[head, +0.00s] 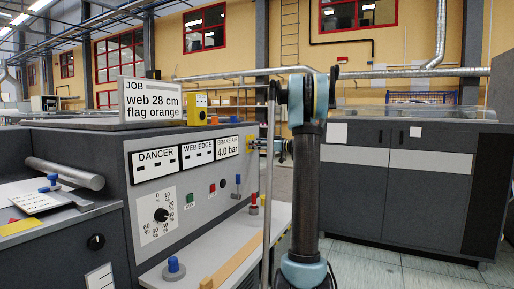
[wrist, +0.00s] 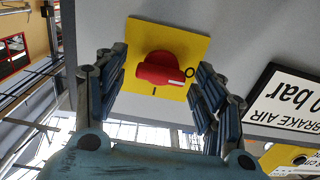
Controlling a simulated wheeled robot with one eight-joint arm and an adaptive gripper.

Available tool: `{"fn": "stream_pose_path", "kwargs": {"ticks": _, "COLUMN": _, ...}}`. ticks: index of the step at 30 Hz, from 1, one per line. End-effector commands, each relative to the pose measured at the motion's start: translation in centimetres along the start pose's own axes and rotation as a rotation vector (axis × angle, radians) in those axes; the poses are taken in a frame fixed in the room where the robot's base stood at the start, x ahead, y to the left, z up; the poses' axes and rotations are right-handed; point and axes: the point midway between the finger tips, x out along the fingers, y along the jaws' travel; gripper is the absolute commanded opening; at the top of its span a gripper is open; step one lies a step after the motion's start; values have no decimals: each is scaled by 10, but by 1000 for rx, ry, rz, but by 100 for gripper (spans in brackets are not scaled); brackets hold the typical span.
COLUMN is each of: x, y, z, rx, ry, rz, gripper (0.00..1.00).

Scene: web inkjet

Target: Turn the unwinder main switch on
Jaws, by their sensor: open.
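The main switch in the wrist view is a red rotary knob (wrist: 160,70) on a square yellow plate (wrist: 143,30). The knob's white mark points right, to the O; a short black line mark is on the plate below the knob. My gripper (wrist: 163,62) is open, its fingers on either side of the knob and close to the plate's edges. I see no clear contact with the knob. In the head view my gripper (head: 271,146) is at the right end of the grey unwinder panel (head: 175,177), where the knob itself cannot be made out.
A BRAKE AIR 4.0 bar display (head: 227,147) sits just left of my gripper. The panel also has a black dial (head: 161,215) and small buttons. A ledge (head: 230,250) with a blue-topped peg (head: 174,268) runs below. Dark cabinets (head: 400,190) stand at right; open floor lies between.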

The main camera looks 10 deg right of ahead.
Motion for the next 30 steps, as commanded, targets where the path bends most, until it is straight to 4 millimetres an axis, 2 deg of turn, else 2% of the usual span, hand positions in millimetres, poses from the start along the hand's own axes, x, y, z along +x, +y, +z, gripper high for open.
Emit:
{"fn": "stream_pose_path", "kwargs": {"ticks": 2, "x": 0, "y": 0, "z": 0, "rx": 0, "ry": 0, "rz": 0, "gripper": 63}}
{"fn": "stream_pose_path", "kwargs": {"ticks": 8, "x": 0, "y": 0, "z": 0, "rx": 0, "ry": 0, "rz": 0, "gripper": 20}}
{"fn": "stream_pose_path", "kwargs": {"ticks": 20, "x": 0, "y": 1, "z": 0, "rx": 39, "ry": 0, "rz": 0, "gripper": 19}}
{"fn": "stream_pose_path", "kwargs": {"ticks": 30, "x": 0, "y": 2, "z": 0, "rx": 261, "ry": 1, "rz": 1, "gripper": 19}}
